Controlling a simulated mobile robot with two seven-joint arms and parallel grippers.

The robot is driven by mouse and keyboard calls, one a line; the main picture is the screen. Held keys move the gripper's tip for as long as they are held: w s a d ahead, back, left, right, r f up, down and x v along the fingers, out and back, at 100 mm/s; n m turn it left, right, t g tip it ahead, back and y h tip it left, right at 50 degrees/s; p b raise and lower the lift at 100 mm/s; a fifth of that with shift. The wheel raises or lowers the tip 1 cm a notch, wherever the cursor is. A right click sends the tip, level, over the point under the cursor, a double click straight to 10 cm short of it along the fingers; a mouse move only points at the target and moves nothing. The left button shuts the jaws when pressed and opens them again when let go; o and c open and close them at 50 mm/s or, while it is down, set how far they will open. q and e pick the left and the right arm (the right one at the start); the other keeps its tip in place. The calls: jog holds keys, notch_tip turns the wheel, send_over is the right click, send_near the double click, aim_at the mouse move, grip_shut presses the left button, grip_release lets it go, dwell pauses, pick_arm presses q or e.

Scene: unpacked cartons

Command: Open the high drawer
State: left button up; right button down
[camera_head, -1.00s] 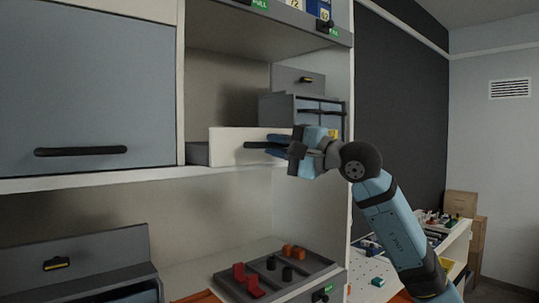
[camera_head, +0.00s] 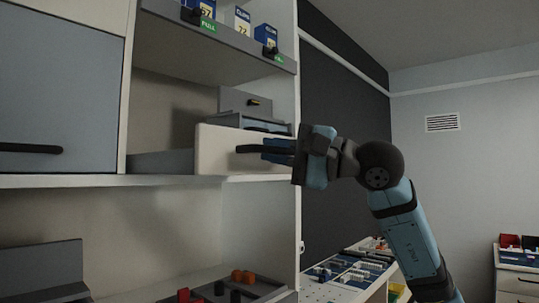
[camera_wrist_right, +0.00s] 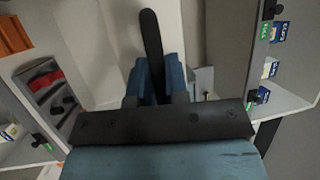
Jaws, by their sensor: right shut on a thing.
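The high drawer (camera_head: 218,150) has a white front and grey sides and stands pulled out of the shelf unit, its grey side (camera_head: 160,163) showing behind the front. A black bar handle (camera_head: 249,149) runs across its front. My right gripper (camera_head: 282,151) is shut on that handle, with its blue fingers around the handle's right part. In the right wrist view the black handle (camera_wrist_right: 151,40) runs up from between the blue fingers. My left gripper is not in view.
A shelf above holds blue and white boxes (camera_head: 266,35). A closed grey cabinet door (camera_head: 60,90) is at the left. A tray with red and black pieces (camera_head: 215,292) lies below.

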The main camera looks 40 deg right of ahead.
jog(key=c, duration=1.2)
grip_release()
jog(key=shift+o, duration=0.3)
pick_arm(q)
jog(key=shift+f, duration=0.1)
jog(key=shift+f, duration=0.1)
pick_arm(e)
jog(key=shift+s+d+f+b, duration=0.2)
jog(key=shift+s+d+b, duration=0.05)
jog(key=shift+s+b, duration=0.1)
pick_arm(q)
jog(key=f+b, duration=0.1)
jog(key=b, duration=0.2)
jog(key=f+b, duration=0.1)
jog(key=b, duration=0.1)
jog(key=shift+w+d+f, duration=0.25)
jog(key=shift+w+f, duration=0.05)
pick_arm(e)
jog(key=v, duration=1.3)
